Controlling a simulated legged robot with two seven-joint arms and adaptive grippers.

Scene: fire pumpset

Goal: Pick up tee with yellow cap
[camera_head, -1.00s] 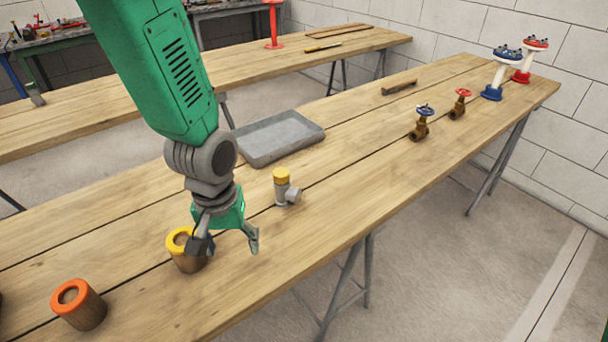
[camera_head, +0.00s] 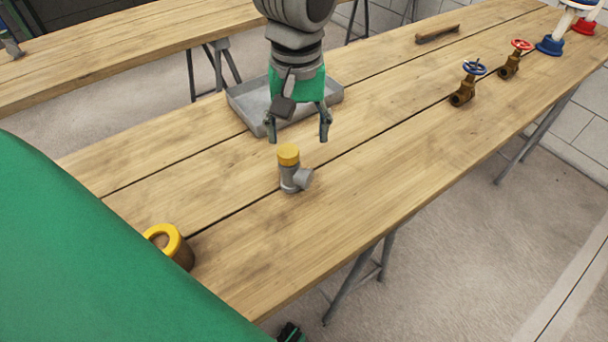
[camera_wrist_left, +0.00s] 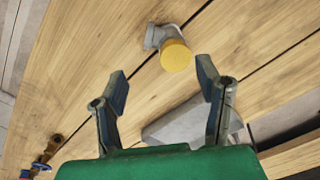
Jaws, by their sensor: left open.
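The grey tee with the yellow cap (camera_head: 290,168) stands upright on the wooden table, its side branch pointing right. In the left wrist view the tee (camera_wrist_left: 168,47) shows beyond the fingertips, near the gap between them. My left gripper (camera_head: 298,141) is open and empty, fingers pointing down, just above and behind the cap in the head view. Its two fingers also show spread in the left wrist view (camera_wrist_left: 162,82). The fingers do not touch the tee. My right gripper is not clearly seen.
A grey tray (camera_head: 250,101) lies behind the gripper. A brown cylinder with a yellow ring (camera_head: 169,246) stands at the near left. Two brass valves, one with a blue handwheel (camera_head: 467,84) and one with a red (camera_head: 515,59), stand to the right. Table around the tee is clear.

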